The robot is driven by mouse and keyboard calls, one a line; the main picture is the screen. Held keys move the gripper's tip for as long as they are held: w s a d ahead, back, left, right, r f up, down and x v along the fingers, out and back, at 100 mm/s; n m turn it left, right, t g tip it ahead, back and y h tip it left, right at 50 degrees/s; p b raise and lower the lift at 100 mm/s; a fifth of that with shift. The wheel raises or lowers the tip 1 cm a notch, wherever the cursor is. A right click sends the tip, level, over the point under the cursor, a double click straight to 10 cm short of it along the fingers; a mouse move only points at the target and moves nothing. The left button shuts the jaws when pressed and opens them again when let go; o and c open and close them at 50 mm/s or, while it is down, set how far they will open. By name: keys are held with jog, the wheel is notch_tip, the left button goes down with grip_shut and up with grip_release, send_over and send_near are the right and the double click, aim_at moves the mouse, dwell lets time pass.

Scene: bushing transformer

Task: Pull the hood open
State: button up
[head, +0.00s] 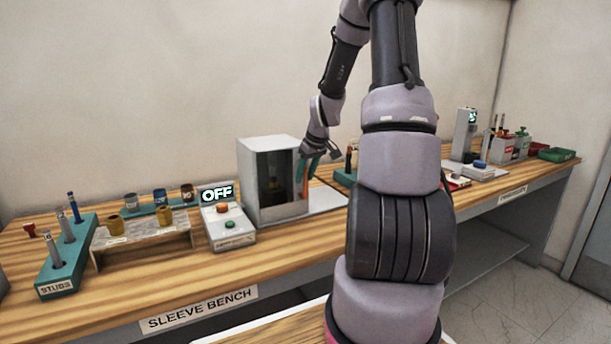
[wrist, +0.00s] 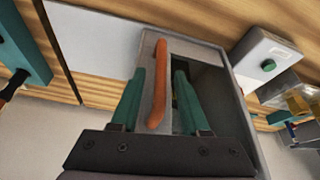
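The hood (head: 266,150) is a grey box with a dark window, standing on the bench in the head view. It also shows in the wrist view (wrist: 207,47), where its orange upright handle (wrist: 158,85) stands out from the grey front frame. My gripper (head: 308,178) is at the right edge of the hood's front. The hood looks shut.
A control box with an OFF display (head: 217,193) and buttons stands left of the hood. Further left are a cup rack (head: 140,228) and a teal stud block (head: 68,270). A pale plate (head: 325,200) lies right of the hood. Several items stand at the bench's right end.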

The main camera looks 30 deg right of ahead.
grip_shut()
dwell(1.2)
